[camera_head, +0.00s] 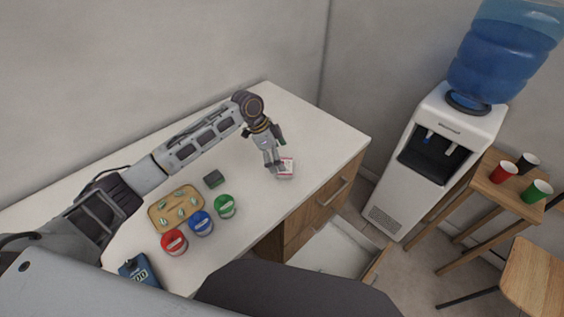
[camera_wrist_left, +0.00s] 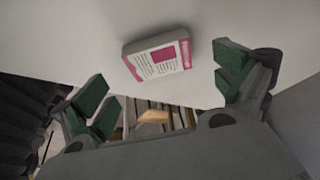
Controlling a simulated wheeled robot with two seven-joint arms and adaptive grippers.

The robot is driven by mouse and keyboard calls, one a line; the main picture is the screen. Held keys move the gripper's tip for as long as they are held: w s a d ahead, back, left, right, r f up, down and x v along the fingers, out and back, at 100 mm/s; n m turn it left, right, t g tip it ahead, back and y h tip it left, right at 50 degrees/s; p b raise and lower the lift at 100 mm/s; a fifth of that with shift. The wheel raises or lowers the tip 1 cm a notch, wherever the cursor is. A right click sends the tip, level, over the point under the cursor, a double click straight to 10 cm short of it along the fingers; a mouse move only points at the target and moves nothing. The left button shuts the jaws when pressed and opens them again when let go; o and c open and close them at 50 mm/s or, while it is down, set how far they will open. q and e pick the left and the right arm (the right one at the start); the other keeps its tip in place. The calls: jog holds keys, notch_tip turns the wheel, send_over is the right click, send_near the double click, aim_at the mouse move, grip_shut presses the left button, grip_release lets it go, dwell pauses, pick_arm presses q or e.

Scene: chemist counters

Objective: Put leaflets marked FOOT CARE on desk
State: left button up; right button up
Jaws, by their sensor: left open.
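A small stack of white and pink leaflets (camera_head: 286,168) lies on the white desk (camera_head: 325,140) near its right front edge. In the left wrist view the leaflets (camera_wrist_left: 158,58) show a pink end band and printed lines, too small to read. My left gripper (camera_head: 273,165) is beside the stack, at its left in the head view. In the left wrist view the left gripper (camera_wrist_left: 165,95) is open, its green-padded fingers wide apart and empty, with the leaflets beyond and between them. My right gripper is not in view.
An open drawer (camera_head: 335,250) juts out below. A water cooler (camera_head: 435,150) stands right.

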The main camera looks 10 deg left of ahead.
pick_arm(q)
jog(key=v, duration=0.8)
jog(key=shift+f, duration=0.1)
dwell(0.7)
